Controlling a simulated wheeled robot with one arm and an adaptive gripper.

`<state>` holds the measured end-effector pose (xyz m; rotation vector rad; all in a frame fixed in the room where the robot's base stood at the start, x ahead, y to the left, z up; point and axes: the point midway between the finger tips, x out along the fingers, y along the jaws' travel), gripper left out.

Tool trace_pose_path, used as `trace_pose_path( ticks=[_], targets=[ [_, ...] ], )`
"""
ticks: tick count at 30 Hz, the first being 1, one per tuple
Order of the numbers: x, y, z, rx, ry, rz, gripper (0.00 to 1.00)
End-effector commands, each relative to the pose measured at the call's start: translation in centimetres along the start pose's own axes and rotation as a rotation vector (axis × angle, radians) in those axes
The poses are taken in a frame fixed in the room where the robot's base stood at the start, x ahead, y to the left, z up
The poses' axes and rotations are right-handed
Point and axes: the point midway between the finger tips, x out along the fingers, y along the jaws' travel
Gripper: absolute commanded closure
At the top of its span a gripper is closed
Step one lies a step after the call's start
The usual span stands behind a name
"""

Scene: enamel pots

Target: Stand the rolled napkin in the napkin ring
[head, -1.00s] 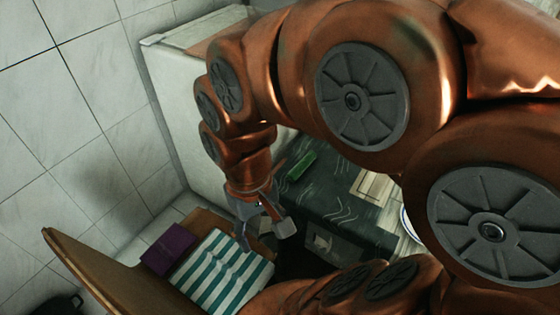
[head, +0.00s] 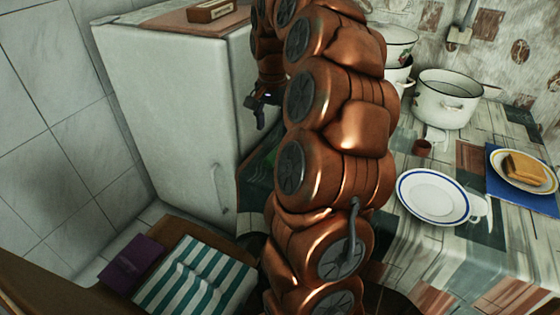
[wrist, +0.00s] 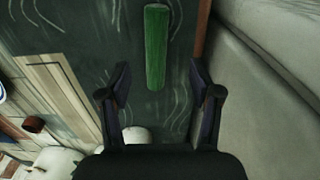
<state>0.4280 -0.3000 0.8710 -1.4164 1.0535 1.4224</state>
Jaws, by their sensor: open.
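The rolled napkin is a green cylinder (wrist: 157,48) lying on a dark, chalk-marked surface in the wrist view. It lies ahead of my gripper (wrist: 160,84), roughly in line with the gap between the fingers. My gripper is open with nothing between its fingers; it also shows in the head view (head: 262,108), in front of the white cabinet's side. In the head view the napkin is mostly hidden behind my arm. A small brown cylinder, seemingly the napkin ring (head: 422,147), stands on the counter right of my arm. It also shows in the wrist view (wrist: 34,124).
A blue-rimmed plate (head: 433,197) lies on the counter, with a white enamel pot (head: 447,101) behind it. A plate with bread (head: 524,170) sits on a blue mat at right. The white cabinet (head: 172,95) stands close left of my gripper.

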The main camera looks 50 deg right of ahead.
Motion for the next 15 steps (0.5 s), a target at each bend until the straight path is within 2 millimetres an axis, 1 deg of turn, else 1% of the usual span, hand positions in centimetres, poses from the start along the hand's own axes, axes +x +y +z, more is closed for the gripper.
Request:
trace_pose_path(
  ticks=[1,4,15],
  targets=[
    [0.7,0.3,-0.9,0.031,0.002,0.0,0.36],
    [1.1,0.7,-1.8,0.066,0.003,0.001,0.36],
    [3.9,0.8,-2.0,0.072,0.004,0.002,0.36]
  ],
)
